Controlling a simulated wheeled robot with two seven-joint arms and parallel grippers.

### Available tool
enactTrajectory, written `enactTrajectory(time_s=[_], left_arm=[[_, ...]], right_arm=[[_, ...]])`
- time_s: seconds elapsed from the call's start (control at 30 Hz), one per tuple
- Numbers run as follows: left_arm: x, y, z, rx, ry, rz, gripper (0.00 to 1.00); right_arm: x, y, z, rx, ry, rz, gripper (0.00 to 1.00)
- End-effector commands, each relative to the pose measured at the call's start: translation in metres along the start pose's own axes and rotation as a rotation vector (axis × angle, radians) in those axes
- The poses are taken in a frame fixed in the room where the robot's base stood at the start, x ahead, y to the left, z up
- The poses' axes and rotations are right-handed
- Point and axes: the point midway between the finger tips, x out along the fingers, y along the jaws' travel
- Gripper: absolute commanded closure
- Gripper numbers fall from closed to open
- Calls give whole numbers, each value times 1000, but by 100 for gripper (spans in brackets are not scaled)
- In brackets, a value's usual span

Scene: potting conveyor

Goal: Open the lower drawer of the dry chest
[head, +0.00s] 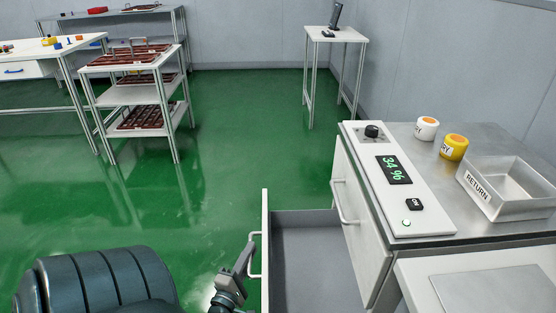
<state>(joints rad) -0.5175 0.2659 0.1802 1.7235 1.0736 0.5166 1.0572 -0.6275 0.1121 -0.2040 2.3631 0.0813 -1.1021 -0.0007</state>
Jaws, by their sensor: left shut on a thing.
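The dry chest (455,195) stands at the right, with a white control panel on top reading 34 %. Its lower drawer (308,262) is pulled out to the left, and its grey inside shows empty where visible. The drawer's white front (266,225) carries a bar handle on its outer side. My left gripper (252,262) is at that handle, shut on it; the fingertips are small in view. The upper door or drawer front (358,215) with its own bar handle is closed. My right gripper is not in view.
A cart with brown trays (135,92) and a small stand (336,36) are farther back. Green floor left of the drawer is clear.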

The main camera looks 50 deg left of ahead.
Motion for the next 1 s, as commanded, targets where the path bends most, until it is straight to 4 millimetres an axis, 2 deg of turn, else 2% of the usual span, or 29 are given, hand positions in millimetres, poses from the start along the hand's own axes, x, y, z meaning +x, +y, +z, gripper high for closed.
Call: enactTrajectory(time_s=[0.03,0.1,0.23,0.4,0.67,0.7,0.77,1.0], left_arm=[[-6,0,-12,5,-1,-3,100],[-11,2,-23,4,-1,-4,100],[-16,6,-38,1,0,-3,100],[-20,8,-45,0,1,-2,100],[-20,8,-45,-1,2,-3,100],[-20,8,-45,-1,2,-3,87],[-19,8,-44,-1,1,-2,72],[-19,9,-44,0,1,-1,71]], right_arm=[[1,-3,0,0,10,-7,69],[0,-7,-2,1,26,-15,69],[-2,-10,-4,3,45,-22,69],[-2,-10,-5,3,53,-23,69],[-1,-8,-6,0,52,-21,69],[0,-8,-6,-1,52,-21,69],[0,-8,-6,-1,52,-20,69],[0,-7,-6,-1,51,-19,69]])
